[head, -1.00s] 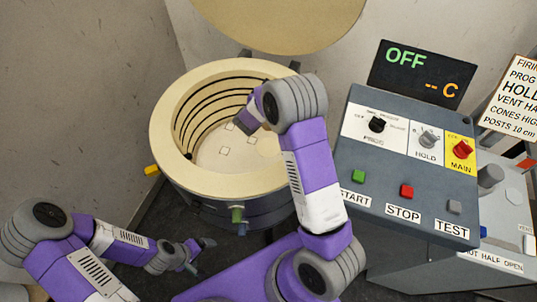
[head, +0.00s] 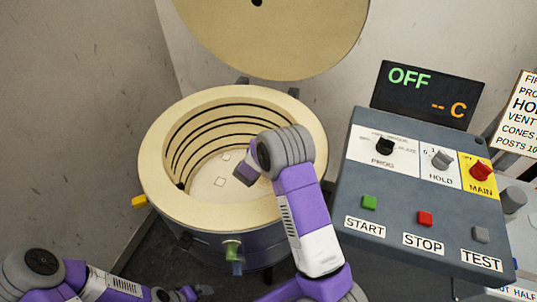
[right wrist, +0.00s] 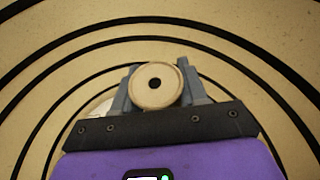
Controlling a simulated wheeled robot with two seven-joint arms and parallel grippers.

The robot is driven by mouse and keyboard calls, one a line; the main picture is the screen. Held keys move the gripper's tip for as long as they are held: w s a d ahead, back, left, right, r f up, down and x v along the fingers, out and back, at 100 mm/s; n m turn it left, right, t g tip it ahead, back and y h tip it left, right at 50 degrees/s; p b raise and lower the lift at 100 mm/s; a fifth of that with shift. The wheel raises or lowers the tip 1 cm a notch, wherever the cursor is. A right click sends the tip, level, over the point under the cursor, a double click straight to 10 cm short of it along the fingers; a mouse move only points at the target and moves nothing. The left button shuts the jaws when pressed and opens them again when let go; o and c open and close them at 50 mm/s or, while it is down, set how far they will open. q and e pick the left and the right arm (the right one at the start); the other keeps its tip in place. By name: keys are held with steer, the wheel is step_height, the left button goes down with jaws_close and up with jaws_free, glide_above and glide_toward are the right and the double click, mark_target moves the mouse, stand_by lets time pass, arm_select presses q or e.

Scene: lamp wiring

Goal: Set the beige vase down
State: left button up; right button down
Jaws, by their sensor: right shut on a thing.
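The beige vase (right wrist: 143,90) shows in the right wrist view from above, as a round pale rim with a dark hole. My right gripper (right wrist: 160,88) is shut on it, with a grey finger on each side. In the head view my right arm reaches over the near right rim into the open round kiln (head: 160,185). The vase is hidden there behind my wrist. Whether the vase touches the kiln floor (head: 205,187) cannot be told. My left gripper (head: 203,291) is low in the head view, outside the kiln, small and partly cut off.
The kiln wall has dark coil grooves (right wrist: 60,45) around my right gripper. Small pale squares (head: 220,181) lie on the kiln floor. The raised lid (head: 275,50) stands behind. A control panel (head: 400,190) is close on the right, its display (head: 425,92) reading OFF.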

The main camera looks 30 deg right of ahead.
step_height(320, 180, down, 3)
steer(key=shift+f+b, duration=0.1)
steer(key=shift+b, duration=0.45)
steer(key=c, duration=0.6)
jaws_free()
steer(key=p+v, duration=0.2)
steer(key=v, duration=0.5)
steer(key=shift+s+a, duration=0.2)
